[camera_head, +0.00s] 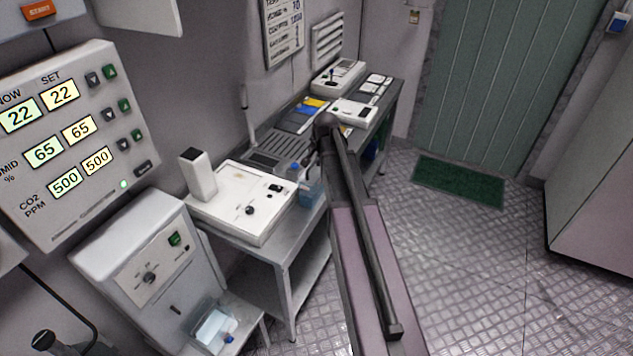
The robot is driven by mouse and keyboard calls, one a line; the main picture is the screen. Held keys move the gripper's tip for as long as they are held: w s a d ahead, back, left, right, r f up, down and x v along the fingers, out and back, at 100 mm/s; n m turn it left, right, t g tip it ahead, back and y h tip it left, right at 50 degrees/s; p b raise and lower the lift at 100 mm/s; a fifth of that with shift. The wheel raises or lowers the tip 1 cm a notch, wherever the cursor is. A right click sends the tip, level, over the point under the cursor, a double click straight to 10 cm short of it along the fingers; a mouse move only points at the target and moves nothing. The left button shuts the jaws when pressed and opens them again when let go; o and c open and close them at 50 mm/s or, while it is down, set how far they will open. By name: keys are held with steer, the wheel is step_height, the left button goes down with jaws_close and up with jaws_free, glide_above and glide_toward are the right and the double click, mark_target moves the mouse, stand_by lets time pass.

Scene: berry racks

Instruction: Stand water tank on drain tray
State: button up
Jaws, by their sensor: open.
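A translucent bluish container (311,192) with a blue cap stands by the right edge of the metal bench, partly hidden behind my arm. A second pale blue container (211,328) with a blue cap sits low at the front of the white cabinet. Either could be the water tank; I cannot tell which. A grey ribbed panel (280,145) on the bench looks like the drain tray. My arm reaches from the bottom up over the bench. My gripper's fingers are not visible; the arm hides the area below its far end.
A white device (243,203) with a knob stands on the near bench. Another white device (338,76) and blue and yellow items (312,106) lie farther back. A control panel (70,140) hangs at left. The metal floor (460,265) at right is clear, with a green mat (459,181).

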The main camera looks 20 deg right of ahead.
mark_target(316, 160)
steer(key=shift+w+b+x, duration=0.1)
steer(key=shift+b+x, duration=1.05)
steer(key=shift+x, duration=0.15)
steer(key=shift+w+b+x, duration=0.15)
steer(key=shift+b+x, duration=1)
steer(key=shift+x, duration=0.2)
steer(key=shift+d+r, duration=0.1)
steer(key=shift+d, duration=0.05)
steer(key=shift+s, duration=0.1)
jaws_close()
